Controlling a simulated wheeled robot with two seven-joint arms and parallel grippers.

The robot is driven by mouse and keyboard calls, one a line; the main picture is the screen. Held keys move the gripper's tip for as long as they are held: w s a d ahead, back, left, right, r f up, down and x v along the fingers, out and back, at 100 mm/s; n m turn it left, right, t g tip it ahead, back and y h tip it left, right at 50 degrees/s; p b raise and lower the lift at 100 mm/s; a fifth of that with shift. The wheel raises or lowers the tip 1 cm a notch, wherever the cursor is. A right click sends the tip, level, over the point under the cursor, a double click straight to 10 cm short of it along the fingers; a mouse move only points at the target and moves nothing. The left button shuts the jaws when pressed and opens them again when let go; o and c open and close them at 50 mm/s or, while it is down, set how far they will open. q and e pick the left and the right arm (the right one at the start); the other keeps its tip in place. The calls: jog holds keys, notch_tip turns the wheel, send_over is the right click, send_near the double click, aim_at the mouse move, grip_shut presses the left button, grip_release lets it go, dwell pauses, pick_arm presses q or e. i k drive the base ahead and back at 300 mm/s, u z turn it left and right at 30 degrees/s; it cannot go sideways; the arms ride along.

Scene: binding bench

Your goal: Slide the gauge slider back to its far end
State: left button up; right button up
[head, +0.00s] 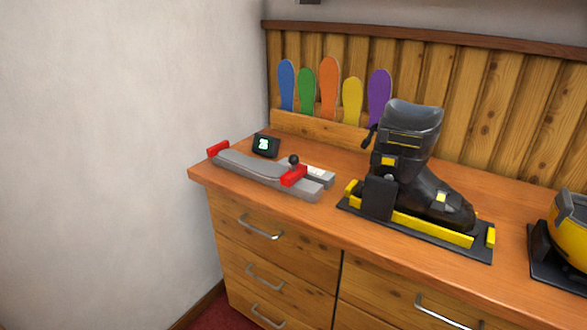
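The gauge (262,172) lies on the left part of the wooden bench top, a long grey bar with a sole-shaped plate. Its red slider (293,176), with a dark round knob (294,159) beside it, sits near the gauge's right end. A red end stop (218,148) stands at the gauge's left end. A small dark display (266,145) with lit green-white digits stands behind the gauge. Neither gripper shows in the head view.
A black and grey ski boot (408,150) stands in a black and yellow holder (420,225) right of the gauge. A yellow boot (570,228) is at the right edge. Coloured insoles (329,88) lean on the back panel. Drawers with metal handles (260,228) front the bench (345,238).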

aim_at(298, 171)
jog(key=u, duration=0.5)
jog(key=k, duration=0.6)
jog(key=u, duration=0.15)
jog(key=i, duration=0.9)
jog(key=z, duration=1.3)
jog(key=i, duration=0.3)
jog(key=z, duration=0.25)
